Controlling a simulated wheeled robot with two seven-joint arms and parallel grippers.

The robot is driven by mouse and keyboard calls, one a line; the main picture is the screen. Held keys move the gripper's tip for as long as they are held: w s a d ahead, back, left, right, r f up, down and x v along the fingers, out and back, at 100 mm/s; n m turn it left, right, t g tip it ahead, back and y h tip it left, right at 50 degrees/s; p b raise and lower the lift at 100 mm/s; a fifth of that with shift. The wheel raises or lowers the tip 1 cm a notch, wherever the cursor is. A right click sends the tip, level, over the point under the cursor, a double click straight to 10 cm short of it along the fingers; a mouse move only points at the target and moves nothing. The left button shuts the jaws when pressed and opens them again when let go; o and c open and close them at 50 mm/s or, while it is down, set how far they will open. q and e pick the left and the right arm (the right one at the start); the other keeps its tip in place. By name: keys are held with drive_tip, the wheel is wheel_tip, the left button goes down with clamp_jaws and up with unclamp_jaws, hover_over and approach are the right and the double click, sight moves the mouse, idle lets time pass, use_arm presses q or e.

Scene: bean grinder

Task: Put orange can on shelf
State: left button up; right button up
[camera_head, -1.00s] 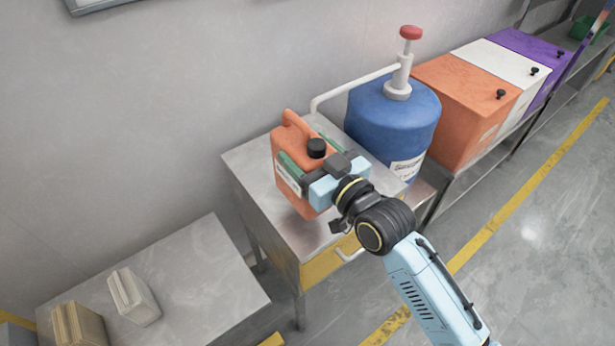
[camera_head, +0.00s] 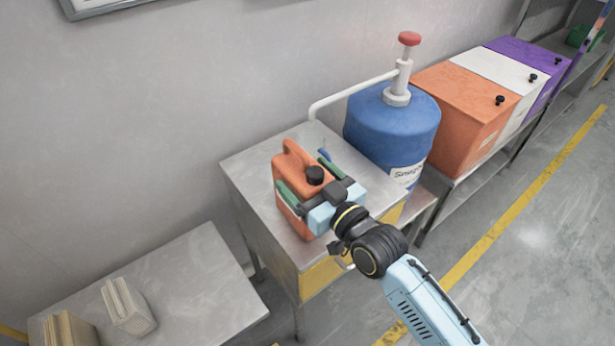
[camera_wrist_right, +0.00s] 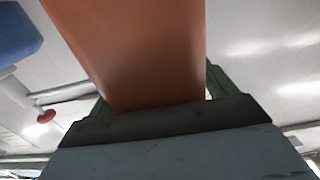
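The orange can (camera_head: 290,172), a jerrycan with a black cap, is upright over the metal-topped stand (camera_head: 250,155), near its front edge. My right gripper (camera_head: 308,182) has its green fingers on opposite sides of the can and is shut on it. In the right wrist view the can (camera_wrist_right: 140,50) fills the middle between the green fingers, with a thin light gap beside the right one. Whether the can's base touches the stand top is hard to tell. My left gripper is not in view.
A blue barrel (camera_head: 385,130) with a red-topped pump (camera_head: 409,39) stands close behind and right of the can. Orange, white and purple bins (camera_head: 465,95) line the right. A low grey table (camera_head: 190,275) at lower left holds two light blocks (camera_head: 128,305).

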drive_tip(key=shift+o, duration=0.4)
drive_tip(key=shift+r, duration=0.1)
drive_tip(key=shift+s+d, duration=0.15)
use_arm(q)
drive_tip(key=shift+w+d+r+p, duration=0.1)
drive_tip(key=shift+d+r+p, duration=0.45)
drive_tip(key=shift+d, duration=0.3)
use_arm(e)
drive_tip(key=v, duration=1.1)
drive_tip(key=shift+s+d, duration=0.15)
drive_tip(key=shift+s, duration=0.1)
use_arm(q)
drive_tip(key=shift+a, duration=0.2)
